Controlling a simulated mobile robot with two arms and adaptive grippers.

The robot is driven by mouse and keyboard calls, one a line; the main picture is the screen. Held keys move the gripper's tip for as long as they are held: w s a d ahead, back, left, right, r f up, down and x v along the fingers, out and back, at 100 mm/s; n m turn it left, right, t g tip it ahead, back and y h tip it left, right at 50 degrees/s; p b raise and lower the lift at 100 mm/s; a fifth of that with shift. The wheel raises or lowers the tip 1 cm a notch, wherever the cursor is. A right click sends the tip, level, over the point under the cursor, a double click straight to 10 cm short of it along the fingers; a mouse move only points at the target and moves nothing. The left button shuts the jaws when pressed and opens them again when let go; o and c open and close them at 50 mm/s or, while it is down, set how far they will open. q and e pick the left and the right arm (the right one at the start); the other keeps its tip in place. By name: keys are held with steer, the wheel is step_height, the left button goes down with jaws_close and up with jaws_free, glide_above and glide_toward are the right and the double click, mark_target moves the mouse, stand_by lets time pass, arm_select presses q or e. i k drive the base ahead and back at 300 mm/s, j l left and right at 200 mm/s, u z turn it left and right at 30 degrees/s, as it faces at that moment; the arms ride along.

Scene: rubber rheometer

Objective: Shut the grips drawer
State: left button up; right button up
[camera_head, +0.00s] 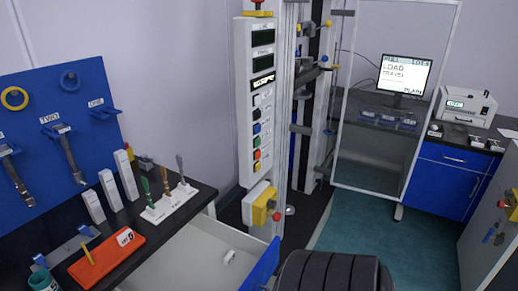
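An open drawer with a white inside (185,262) juts out from under the dark bench at the bottom left of the head view. Its blue front panel (261,268) stands away from the bench, at the right end of the drawer. A small white item (229,257) lies in it near the front. The lower part of the drawer is cut off by the picture's edge, and I see no label naming it. Neither of my grippers is in view.
The bench top (200,198) holds an orange tray (108,262), a white stand (172,205) with several tools, and white blocks. A tall machine with a control panel (262,110) stands behind the drawer. Green floor (350,235) is clear toward the blue cabinet (445,185).

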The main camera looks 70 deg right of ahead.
mark_target(192, 260)
steer(key=k+l+z, duration=0.1)
steer(key=z, duration=1.6)
steer(key=i+u, duration=0.2)
steer(key=i, duration=0.15)
